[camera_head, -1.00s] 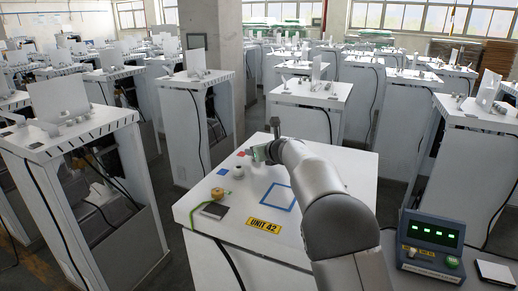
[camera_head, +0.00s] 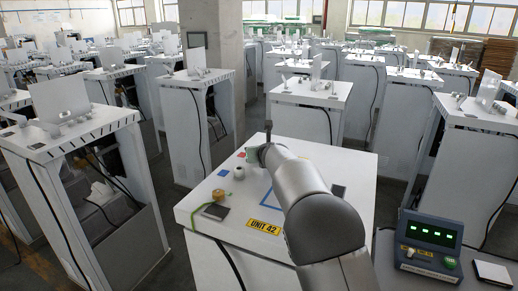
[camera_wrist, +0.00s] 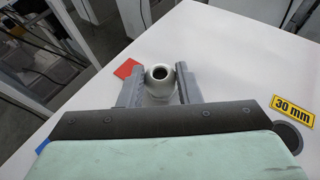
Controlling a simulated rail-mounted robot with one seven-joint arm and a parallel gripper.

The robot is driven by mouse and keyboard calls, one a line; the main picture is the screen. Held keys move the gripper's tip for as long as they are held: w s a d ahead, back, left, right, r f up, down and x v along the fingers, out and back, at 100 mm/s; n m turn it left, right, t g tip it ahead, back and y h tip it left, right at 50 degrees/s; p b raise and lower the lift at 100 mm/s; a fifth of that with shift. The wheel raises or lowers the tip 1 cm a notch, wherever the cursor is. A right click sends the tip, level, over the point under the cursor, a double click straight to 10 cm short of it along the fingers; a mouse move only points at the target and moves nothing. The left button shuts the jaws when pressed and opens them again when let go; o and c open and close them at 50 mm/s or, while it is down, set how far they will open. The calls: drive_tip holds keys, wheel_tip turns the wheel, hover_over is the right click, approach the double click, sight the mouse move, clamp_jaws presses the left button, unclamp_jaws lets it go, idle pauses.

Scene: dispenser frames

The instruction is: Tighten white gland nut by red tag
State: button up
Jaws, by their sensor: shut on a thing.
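The white gland nut (camera_wrist: 160,76) sits between the two grey fingers of my gripper (camera_wrist: 160,90) in the wrist view, with a dark round opening at its top. The fingers are shut on its sides. The red tag (camera_wrist: 127,68) lies flat on the white top just left of the fingers; it also shows in the head view (camera_head: 241,154). In the head view my gripper (camera_head: 257,156) is at the far part of the unit's top, right of the red tag, and the held nut cannot be made out there.
The white unit top (camera_head: 205,228) also bears a blue tag (camera_head: 222,172), another pale fitting (camera_head: 238,173), a yellowish round part (camera_head: 217,195) and dark pads (camera_head: 338,191). A control box (camera_head: 428,244) with green lights stands at right. Other white units stand around.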

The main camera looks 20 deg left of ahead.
drive_tip(key=shift+s+a+r+m+t+h+p, duration=0.15)
drive_tip(key=shift+r+m+t+h+p, duration=0.2)
drive_tip(key=shift+m+h+p, duration=0.35)
drive_tip(key=shift+f+m+t+h+b, duration=0.35)
drive_tip(key=shift+m+h, duration=0.15)
drive_tip(key=shift+m+h+b, duration=0.3)
drive_tip(key=shift+h+b, duration=0.05)
drive_tip(key=shift+h, duration=0.05)
drive_tip(key=shift+a+r, duration=0.1)
drive_tip(key=o, duration=1)
drive_tip(key=shift+s, duration=0.1)
